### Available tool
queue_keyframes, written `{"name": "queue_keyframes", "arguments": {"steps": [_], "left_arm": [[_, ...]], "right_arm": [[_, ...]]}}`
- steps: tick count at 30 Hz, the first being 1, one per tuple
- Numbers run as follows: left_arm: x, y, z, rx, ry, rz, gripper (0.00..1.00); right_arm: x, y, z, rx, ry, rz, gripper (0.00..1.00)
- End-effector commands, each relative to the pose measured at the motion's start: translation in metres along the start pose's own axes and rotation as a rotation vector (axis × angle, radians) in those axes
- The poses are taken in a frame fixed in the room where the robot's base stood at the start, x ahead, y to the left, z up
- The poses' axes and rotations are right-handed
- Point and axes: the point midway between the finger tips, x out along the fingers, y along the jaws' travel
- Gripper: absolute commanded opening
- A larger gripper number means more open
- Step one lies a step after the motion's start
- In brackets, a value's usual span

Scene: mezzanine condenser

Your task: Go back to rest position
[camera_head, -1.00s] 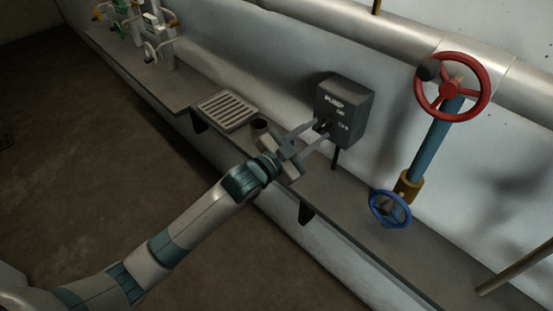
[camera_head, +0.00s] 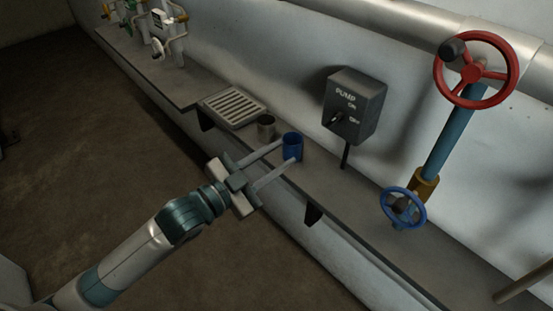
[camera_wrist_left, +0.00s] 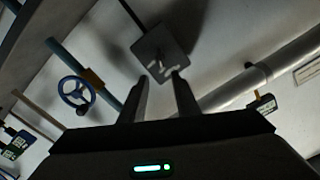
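My left gripper (camera_head: 287,152) is in the head view, with its two fingers spread and pointing toward the wall. It is open, and nothing shows between the fingers in the left wrist view (camera_wrist_left: 160,78). In the head view its fingertips overlap the blue cup on the ledge; I cannot tell if they touch it. The grey pump switch box (camera_head: 355,105) stands beyond the fingertips, apart from them. It also shows past the fingers in the wrist view (camera_wrist_left: 158,48). My right gripper is not in view.
On the ledge (camera_head: 360,215) stand a blue cup (camera_head: 292,145), a dark cup (camera_head: 266,127) and a grating (camera_head: 235,107). To the right are a red handwheel (camera_head: 476,70) and a blue handwheel (camera_head: 404,208) on a pipe. Open floor (camera_head: 90,190) lies left.

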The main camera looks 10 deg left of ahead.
Motion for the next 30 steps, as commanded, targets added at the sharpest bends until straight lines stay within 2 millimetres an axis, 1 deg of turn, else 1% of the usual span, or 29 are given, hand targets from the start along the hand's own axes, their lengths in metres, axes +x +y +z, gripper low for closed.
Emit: {"name": "queue_keyframes", "arguments": {"steps": [15,17,20,23,26,27,29,30], "left_arm": [[-0.001,0.000,0.000,0.000,0.000,0.000,0.29],[0.000,0.000,0.002,-0.001,-0.004,-0.001,0.29],[0.002,0.000,0.013,-0.009,-0.020,-0.006,0.29],[0.007,0.000,0.037,-0.027,-0.059,-0.016,0.29],[0.013,0.001,0.076,-0.056,-0.120,-0.033,0.29],[0.015,0.002,0.096,-0.070,-0.151,-0.041,0.29],[0.016,0.005,0.130,-0.094,-0.204,-0.052,0.29],[0.015,0.008,0.153,-0.111,-0.241,-0.060,0.29]], "right_arm": [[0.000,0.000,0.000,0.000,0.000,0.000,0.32],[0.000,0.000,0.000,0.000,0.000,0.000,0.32],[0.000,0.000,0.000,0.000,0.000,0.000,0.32],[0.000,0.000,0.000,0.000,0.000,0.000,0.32],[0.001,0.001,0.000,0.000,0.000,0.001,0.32],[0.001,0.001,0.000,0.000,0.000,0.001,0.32],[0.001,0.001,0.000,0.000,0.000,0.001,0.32],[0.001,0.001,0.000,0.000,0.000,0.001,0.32]]}}
